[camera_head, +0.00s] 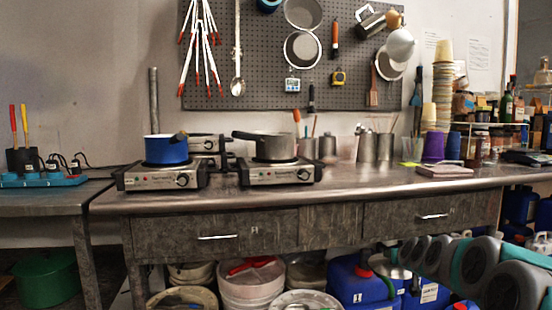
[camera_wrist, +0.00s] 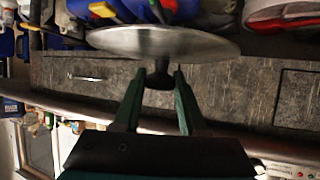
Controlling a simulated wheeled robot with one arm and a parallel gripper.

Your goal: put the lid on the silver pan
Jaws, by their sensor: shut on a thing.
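The silver pan (camera_head: 272,146) stands on the right hot plate on the steel counter, its handle pointing left. No lid is on it that I can make out. The silver lid (camera_wrist: 165,42) fills the upper part of the wrist view, with its dark knob (camera_wrist: 158,96) between my fingers. My gripper (camera_wrist: 159,80) is shut on that knob.
A blue pan (camera_head: 166,149) stands on the left hot plate (camera_head: 160,177). Metal cups (camera_head: 366,147), a purple cup (camera_head: 433,148) and bottles stand at the back right. The counter front right of the hot plates is mostly clear. Buckets and blue canisters (camera_head: 359,283) sit underneath.

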